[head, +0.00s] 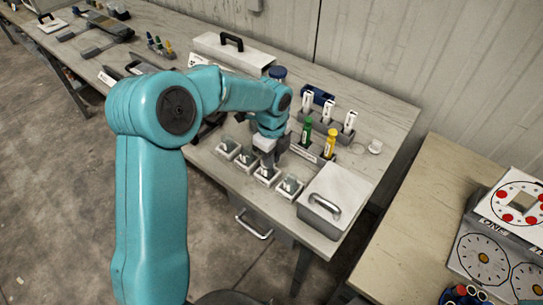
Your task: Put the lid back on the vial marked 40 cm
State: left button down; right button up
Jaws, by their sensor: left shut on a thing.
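My left gripper (267,160) points down over the row of small white-rimmed trays (290,187) near the table's front edge. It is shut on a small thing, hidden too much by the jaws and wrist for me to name. Several trays stand in the row, each with a small item inside; their marks are too small to read, so I cannot pick out the 40 cm vial. A small round whitish piece (375,147) lies on the table at the right; I cannot tell whether it is a lid. My right gripper is not in view.
A grey box with a handle (335,200) stands right of the trays. Behind are a green bottle (306,131), a yellow bottle (330,143) and white upright pieces (349,123) in holders. A long white case (232,50) stands at the back. A second table (420,215) is at right.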

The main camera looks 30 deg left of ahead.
pick_arm(q)
jog(key=shift+c, duration=2.4)
grip_release()
jog(key=shift+r+p, duration=2.85)
jog(key=shift+r, duration=0.75)
grip_shut()
jog(key=shift+f, duration=0.15)
